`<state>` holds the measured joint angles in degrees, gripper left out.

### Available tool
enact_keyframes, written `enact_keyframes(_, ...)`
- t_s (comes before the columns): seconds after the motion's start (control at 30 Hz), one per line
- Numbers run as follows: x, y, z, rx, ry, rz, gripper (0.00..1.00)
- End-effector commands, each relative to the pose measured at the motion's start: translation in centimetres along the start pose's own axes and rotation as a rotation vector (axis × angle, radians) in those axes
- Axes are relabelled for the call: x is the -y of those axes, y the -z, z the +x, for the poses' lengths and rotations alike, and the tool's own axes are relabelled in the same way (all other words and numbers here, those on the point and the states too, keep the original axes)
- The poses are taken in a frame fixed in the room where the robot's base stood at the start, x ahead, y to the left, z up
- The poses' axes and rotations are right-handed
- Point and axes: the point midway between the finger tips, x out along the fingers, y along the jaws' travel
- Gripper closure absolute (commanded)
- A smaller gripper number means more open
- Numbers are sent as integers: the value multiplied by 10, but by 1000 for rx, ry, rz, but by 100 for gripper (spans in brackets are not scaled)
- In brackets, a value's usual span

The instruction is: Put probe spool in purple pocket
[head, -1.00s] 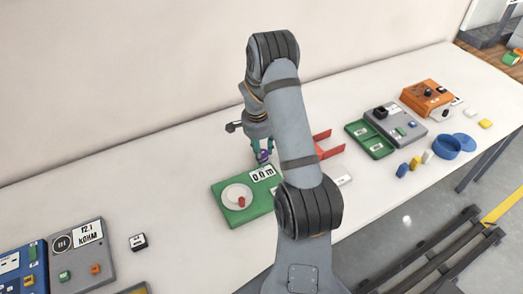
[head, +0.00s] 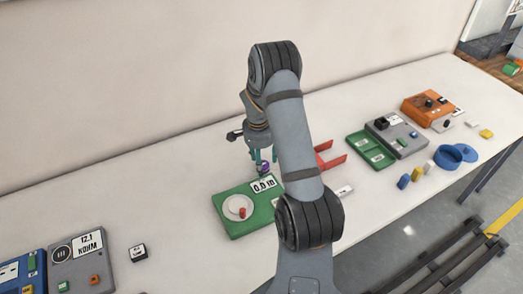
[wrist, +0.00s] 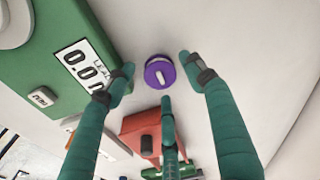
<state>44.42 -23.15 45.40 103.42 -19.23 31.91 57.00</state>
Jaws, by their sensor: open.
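A small purple round piece with a white bar across its top (wrist: 159,73) sits on the white table. In the head view it shows (head: 264,168) just behind the green scale (head: 228,223). It may be the probe spool, but I cannot tell for sure. My gripper (wrist: 160,78) is open, its teal fingers spread around the purple piece without visibly gripping it. In the head view my gripper (head: 263,157) is just above it. I cannot make out a separate purple pocket.
A red forked holder (head: 333,162) stands right of my gripper, partly behind my arm.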

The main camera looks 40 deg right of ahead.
Motion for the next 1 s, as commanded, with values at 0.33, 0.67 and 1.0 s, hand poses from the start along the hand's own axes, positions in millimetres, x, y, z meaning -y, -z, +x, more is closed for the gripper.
enact_keyframes(0.33,2,1,-73,-4,6,0,46)
enact_keyframes(0.67,0,0,-111,-1,2,1,43)
enact_keyframes(1.0,0,0,-113,0,1,0,43)
